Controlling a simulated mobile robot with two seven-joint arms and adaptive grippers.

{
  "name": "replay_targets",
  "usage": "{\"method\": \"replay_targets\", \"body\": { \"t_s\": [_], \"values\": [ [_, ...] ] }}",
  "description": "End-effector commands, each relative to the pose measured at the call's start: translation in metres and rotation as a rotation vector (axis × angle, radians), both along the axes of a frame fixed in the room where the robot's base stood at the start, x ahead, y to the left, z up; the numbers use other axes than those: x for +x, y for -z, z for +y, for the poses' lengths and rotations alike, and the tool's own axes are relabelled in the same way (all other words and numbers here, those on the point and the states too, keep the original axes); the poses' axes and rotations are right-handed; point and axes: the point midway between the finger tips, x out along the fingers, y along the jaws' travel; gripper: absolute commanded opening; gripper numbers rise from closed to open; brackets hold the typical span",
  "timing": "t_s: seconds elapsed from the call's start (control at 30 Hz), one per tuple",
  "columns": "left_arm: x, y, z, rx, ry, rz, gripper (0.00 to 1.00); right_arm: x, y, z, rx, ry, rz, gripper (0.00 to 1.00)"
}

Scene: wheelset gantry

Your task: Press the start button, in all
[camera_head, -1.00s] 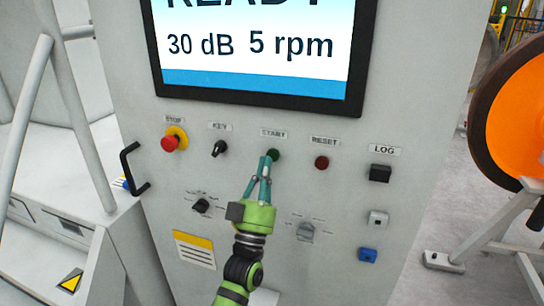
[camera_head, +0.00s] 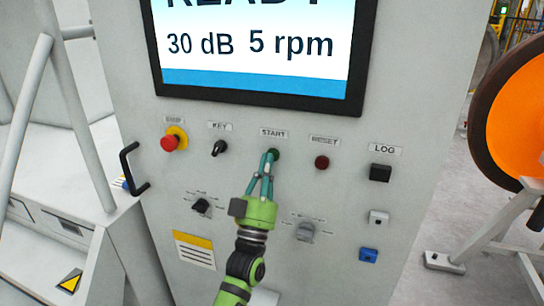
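The dark green start button (camera_head: 275,153) sits on the grey panel under the label START (camera_head: 273,134). My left gripper (camera_head: 268,157) is in front of it, with its teal fingertips together at the button's left side and partly covering it. The fingers look shut with nothing between them. I cannot tell whether the tips touch the button. The screen (camera_head: 262,78) above shows READY, cut off at the top, with 30 dB and 5 rpm. My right gripper is not in view.
Near the start button are a red stop button (camera_head: 169,143) on yellow, a key switch (camera_head: 219,148), a red reset button (camera_head: 322,162) and a black LOG button (camera_head: 380,173). Two knobs (camera_head: 202,206) (camera_head: 305,232) sit lower. A black handle (camera_head: 132,168) sticks out at left.

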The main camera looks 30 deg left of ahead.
Motion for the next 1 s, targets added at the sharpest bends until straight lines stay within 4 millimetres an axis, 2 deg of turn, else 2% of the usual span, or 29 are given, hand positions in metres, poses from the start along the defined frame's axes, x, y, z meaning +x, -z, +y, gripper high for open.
{"method": "replay_targets", "body": {
  "t_s": [0.67,1.0],
  "values": [
    [0.005,0.000,0.001,0.000,0.000,0.000,0.00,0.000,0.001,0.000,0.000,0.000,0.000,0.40],
    [-0.008,-0.001,-0.002,0.000,0.000,0.001,0.00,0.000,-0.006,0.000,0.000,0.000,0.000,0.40]
  ]
}}
